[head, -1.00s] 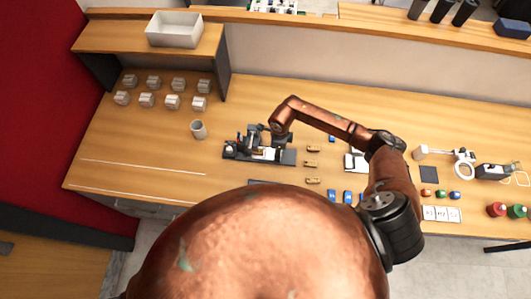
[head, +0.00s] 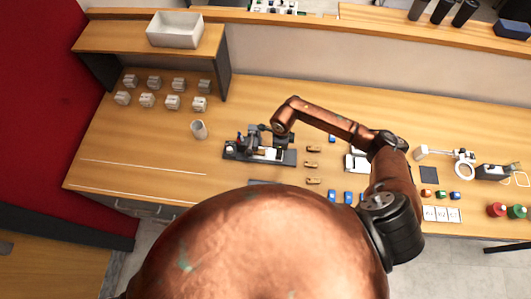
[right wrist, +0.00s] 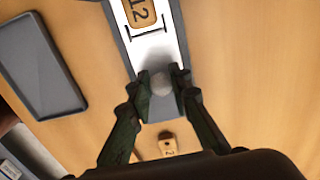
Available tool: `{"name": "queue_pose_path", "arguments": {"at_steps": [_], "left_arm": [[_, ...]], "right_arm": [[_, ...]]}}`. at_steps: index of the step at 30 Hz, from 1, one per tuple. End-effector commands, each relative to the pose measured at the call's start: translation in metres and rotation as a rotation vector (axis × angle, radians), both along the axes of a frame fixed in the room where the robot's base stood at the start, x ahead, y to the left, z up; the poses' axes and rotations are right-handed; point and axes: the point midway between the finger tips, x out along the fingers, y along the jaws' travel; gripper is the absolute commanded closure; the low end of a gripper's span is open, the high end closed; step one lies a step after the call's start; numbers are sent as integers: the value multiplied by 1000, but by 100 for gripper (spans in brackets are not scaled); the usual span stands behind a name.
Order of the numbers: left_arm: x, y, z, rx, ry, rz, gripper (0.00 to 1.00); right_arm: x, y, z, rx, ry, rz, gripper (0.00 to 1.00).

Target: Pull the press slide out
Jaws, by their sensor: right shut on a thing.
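The press (head: 258,151) stands on the table, a dark device with a long base, left of my right arm's wrist in the head view. In the right wrist view, the press slide (right wrist: 154,47) is a pale strip on a grey rail, with a round pale knob at its near end. A wooden piece marked 12 (right wrist: 139,13) lies on the slide. My right gripper (right wrist: 161,84) is shut on the knob, one dark finger on each side. My left gripper is not in view.
A grey tray (right wrist: 42,65) lies left of the rail. A small wooden piece (right wrist: 168,145) lies on the table near my right gripper. In the head view, a white cup (head: 198,129) and several grey blocks stand left of the press. The table's front left is clear.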

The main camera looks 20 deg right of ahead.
Motion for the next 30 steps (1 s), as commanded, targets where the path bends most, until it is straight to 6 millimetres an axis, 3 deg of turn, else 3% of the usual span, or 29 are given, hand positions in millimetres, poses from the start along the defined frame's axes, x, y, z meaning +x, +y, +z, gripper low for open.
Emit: {"name": "queue_pose_path", "arguments": {"at_steps": [1,30], "left_arm": [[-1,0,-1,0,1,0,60],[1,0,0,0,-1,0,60]], "right_arm": [[-8,-9,-9,-15,13,-3,95],[-32,-59,-9,-13,14,-3,96]]}}
